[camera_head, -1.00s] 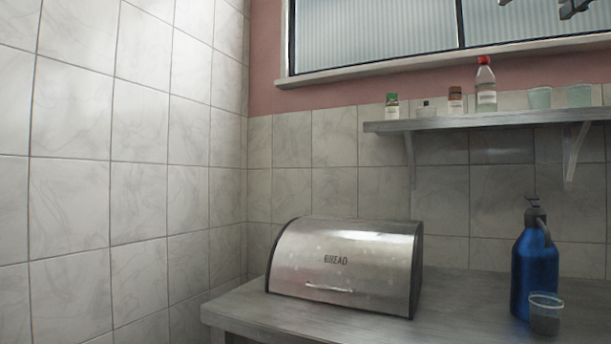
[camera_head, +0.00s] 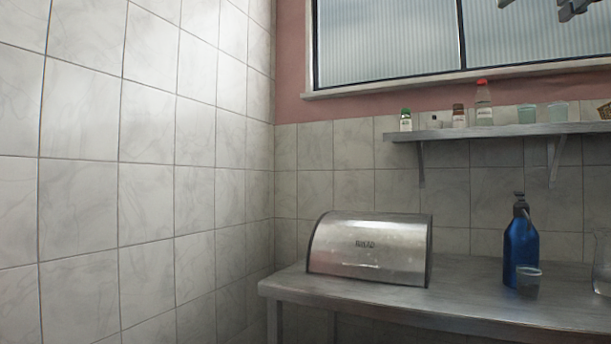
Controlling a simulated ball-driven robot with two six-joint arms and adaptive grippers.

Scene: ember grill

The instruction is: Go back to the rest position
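Part of what looks like my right gripper (camera_head: 568,10) shows at the top right edge, dark and cut off by the frame, in front of the window. It is raised high, above the shelf, and touches nothing that I can see. Too little of it shows to tell whether it is open or shut. My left gripper is not in view.
A metal bread box (camera_head: 368,250) stands on a grey table (camera_head: 440,308). A blue pump bottle (camera_head: 521,245) and a small cup (camera_head: 529,283) stand to its right. A glass vessel (camera_head: 601,272) is at the right edge. A wall shelf (camera_head: 480,131) holds bottles and cups.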

